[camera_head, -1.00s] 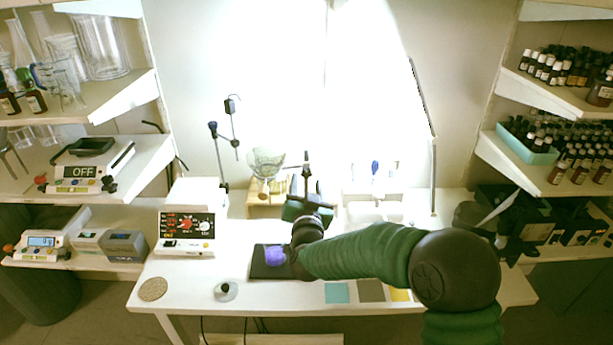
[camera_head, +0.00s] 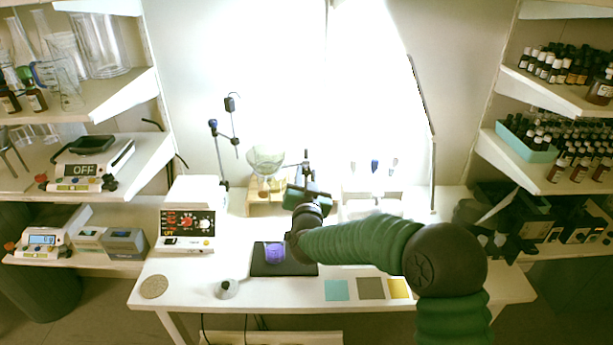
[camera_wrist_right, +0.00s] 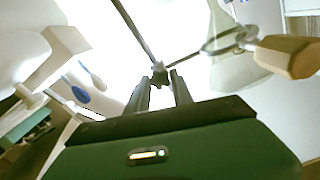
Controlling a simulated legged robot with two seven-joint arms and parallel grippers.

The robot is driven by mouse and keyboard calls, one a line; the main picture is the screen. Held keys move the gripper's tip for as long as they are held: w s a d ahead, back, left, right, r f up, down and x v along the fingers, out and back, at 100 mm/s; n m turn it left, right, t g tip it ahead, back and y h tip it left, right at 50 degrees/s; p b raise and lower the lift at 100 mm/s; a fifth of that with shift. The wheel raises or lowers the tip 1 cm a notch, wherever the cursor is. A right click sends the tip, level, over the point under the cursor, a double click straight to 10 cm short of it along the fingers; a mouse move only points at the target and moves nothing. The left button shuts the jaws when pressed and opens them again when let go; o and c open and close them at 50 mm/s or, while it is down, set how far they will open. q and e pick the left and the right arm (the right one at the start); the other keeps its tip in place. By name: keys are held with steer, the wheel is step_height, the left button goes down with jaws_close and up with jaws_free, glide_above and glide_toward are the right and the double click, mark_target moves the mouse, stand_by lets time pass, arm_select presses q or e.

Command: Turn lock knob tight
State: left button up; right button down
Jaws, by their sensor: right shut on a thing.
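My right gripper (camera_head: 306,168) reaches over the table to a thin dark rod near the back wall. In the right wrist view, the gripper's two narrow fingers (camera_wrist_right: 158,88) are shut on a small dark lock knob (camera_wrist_right: 159,71) where thin rods meet. The fingers hide part of the knob, and its turn angle is hard to tell. A metal ring (camera_wrist_right: 222,42) with a wooden grip piece (camera_wrist_right: 287,56) lies to the right of the knob in that view. My left gripper is not in view.
A glass funnel (camera_head: 265,160) stands above a wooden stand (camera_head: 258,208), left of the gripper. A purple jar (camera_head: 275,252) sits on a black mat (camera_head: 262,270) below my arm. A jointed rod stand (camera_head: 221,155) is farther left.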

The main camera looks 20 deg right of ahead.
steer(key=m+b, duration=0.3)
steer(key=shift+f, duration=0.25)
steer(key=m+b, duration=0.8)
steer(key=shift+d+f, duration=0.1)
steer(key=m+b, duration=0.9)
steer(key=shift+f+m, duration=0.1)
steer(key=shift+m, duration=0.2)
steer(key=m+b, duration=0.3)
steer(key=shift+m, duration=0.3)
steer(key=m+b, duration=0.3)
steer(key=m, duration=0.1)
steer(key=shift+m+b, duration=0.3)
steer(key=m+b, duration=0.3)
steer(key=m, duration=0.2)
steer(key=shift+m+b, duration=0.75)
steer(key=shift+m, duration=0.35)
steer(key=shift+r, duration=0.2)
